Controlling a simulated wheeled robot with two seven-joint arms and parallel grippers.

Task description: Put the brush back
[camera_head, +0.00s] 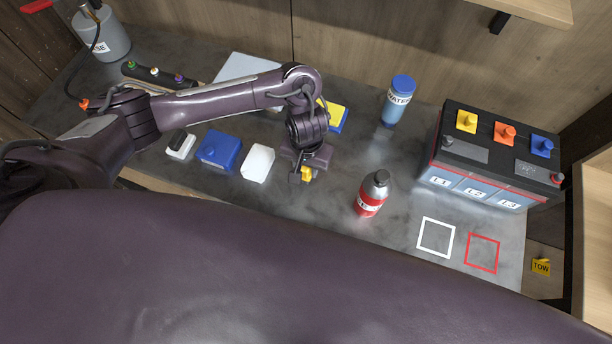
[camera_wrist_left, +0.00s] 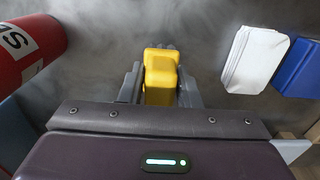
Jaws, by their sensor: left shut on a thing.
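A yellow block-like handle, which I take for the brush (camera_head: 307,174), is between the fingers of my left gripper (camera_head: 304,176). In the left wrist view the yellow brush (camera_wrist_left: 160,75) stands between both fingertips of the left gripper (camera_wrist_left: 160,90), with a little grey showing at its far end. The gripper is shut on it, over the middle of the dark worktop (camera_head: 310,225). I cannot tell whether the brush touches the worktop. Its lower part is hidden. My right gripper is not in view.
A red bottle (camera_head: 372,195) stands right of the gripper; a white block (camera_head: 257,163) and blue box (camera_head: 219,150) lie left. Behind are a yellow-and-blue block (camera_head: 335,115) and blue-capped bottle (camera_head: 398,100). A battery box (camera_head: 490,155) stands right, near white (camera_head: 436,220) and red (camera_head: 482,236) outlined squares.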

